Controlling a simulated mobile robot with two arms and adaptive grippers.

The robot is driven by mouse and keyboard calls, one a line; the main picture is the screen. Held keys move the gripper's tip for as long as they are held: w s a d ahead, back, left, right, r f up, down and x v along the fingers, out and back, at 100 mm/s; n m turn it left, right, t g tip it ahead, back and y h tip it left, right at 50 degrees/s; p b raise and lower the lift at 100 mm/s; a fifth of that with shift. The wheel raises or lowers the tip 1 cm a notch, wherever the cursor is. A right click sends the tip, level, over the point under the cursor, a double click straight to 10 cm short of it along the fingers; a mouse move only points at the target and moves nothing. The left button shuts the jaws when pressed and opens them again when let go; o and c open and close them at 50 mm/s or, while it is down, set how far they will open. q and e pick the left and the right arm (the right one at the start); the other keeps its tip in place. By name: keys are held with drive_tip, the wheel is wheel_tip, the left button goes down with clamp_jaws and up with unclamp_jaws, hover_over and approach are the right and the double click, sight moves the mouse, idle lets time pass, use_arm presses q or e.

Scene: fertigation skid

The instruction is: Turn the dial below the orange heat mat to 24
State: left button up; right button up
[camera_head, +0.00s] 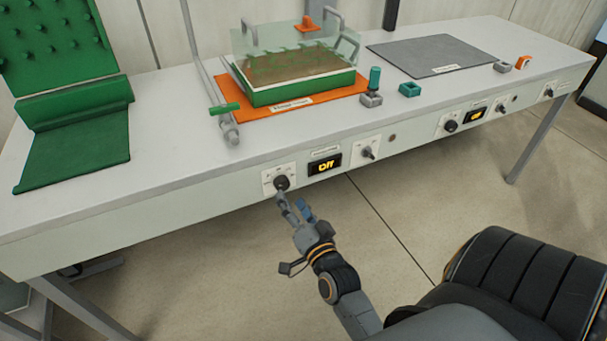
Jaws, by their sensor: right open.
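The orange heat mat (240,107) lies on the white bench, under a green tray (290,94) with a clear cover. Below it, on the bench's front panel, a black dial (281,183) sits on a white plate. A small display (325,166) to its right shows yellow characters that I cannot read surely. My right gripper (290,203) is open, just below and in front of the dial, with its fingertips close to the knob. I cannot tell whether they touch it. The dial's scale is too small to read. My left gripper is not in view.
A toggle switch (368,152) is right of the display. Another dial (450,126) sits further right below a grey mat (430,56). A green roll (75,103) lies at the left of the bench. The floor in front is clear.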

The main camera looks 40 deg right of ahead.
drive_tip(key=v, duration=0.7)
drive_tip(key=shift+s, duration=0.2)
